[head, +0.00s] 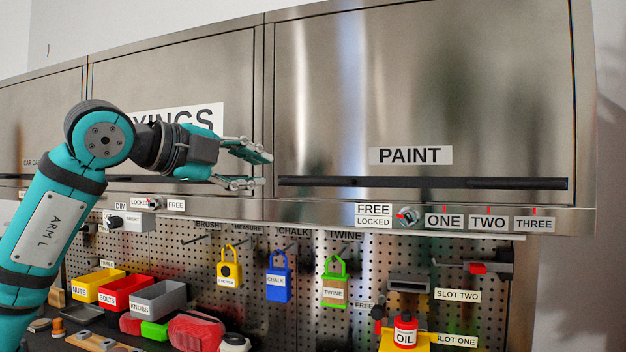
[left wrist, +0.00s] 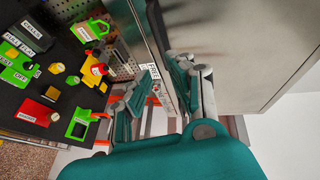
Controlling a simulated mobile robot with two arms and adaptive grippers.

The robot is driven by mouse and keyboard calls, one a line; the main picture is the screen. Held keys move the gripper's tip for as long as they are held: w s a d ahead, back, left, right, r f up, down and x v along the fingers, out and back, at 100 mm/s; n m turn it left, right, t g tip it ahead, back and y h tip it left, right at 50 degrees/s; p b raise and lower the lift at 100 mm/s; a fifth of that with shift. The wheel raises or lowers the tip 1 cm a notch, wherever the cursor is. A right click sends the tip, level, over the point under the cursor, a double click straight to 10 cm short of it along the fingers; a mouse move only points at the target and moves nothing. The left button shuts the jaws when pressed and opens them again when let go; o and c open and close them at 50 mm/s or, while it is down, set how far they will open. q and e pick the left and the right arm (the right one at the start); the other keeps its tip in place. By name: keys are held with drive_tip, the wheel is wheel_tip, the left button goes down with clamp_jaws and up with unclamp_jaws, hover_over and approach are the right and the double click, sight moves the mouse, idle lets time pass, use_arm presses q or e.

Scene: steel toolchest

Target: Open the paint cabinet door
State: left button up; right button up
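The paint cabinet door (head: 420,90) is a wide brushed-steel panel with a PAINT label (head: 411,155). It looks shut. A long dark bar handle (head: 420,183) runs along its lower edge. Below it is a small knob (head: 407,215) with a red mark, beside FREE and LOCKED labels. My left gripper (head: 255,169) is open and empty, its fingers one above the other, just left of the handle's left end and in front of the seam beside the door. Its spread fingers also show in the left wrist view (left wrist: 165,90). Contact with the cabinet cannot be told. My right gripper is not in view.
Labels ONE, TWO and THREE (head: 488,222) with red marks sit right of the knob. A pegboard (head: 375,260) below holds yellow, blue and green padlocks. Bins and a red OIL can (head: 405,331) stand lower down. The space before the paint door is clear.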

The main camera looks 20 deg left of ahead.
sight(311, 182)
use_arm(q)
drive_tip(key=p+x, duration=0.4)
drive_tip(key=x, duration=1)
drive_tip(key=shift+w+d+f+p, duration=0.15)
drive_tip(key=shift+w+p, duration=0.05)
drive_tip(key=shift+p, duration=0.2)
clamp_jaws()
drive_tip(key=shift+f, duration=0.1)
